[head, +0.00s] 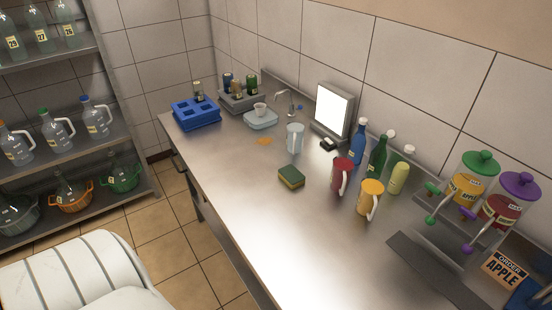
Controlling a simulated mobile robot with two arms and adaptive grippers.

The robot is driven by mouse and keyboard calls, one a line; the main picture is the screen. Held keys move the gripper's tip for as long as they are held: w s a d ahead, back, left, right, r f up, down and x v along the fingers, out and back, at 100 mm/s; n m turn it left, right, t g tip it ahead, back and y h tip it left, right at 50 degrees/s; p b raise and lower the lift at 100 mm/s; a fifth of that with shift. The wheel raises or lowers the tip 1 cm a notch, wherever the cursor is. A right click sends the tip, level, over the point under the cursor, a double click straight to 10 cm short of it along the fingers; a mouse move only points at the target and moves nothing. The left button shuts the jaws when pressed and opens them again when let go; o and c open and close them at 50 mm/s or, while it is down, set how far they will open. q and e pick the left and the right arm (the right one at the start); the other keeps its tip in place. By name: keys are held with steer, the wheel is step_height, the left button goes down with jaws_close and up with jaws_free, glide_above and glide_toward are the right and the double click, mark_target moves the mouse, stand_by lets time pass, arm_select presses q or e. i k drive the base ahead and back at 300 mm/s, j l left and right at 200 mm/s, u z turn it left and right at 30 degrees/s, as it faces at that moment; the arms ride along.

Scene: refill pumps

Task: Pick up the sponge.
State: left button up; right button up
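The sponge (291,177) lies flat on the steel counter (235,185), near the middle of its length. It has a dark green top and a yellow lower layer. Nothing touches it, and the counter around it is clear on the left and front. Neither of my grippers shows in the head view.
A red pitcher (342,176) and a yellow pitcher (370,198) stand right of the sponge; a clear cup (295,138) stands behind it. Bottles and pump dispensers (466,187) line the right. A shelf (75,145) stands left.

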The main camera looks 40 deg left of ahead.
mark_target(291, 177)
steer(key=k+j, duration=0.15)
steer(key=j, duration=0.2)
steer(key=k+j, duration=0.1)
steer(key=j, duration=0.3)
steer(key=k+j, duration=0.15)
steer(key=j, duration=0.2)
steer(key=k+j, duration=0.15)
steer(key=j, duration=0.25)
steer(key=k+j, duration=0.1)
steer(key=j, duration=0.25)
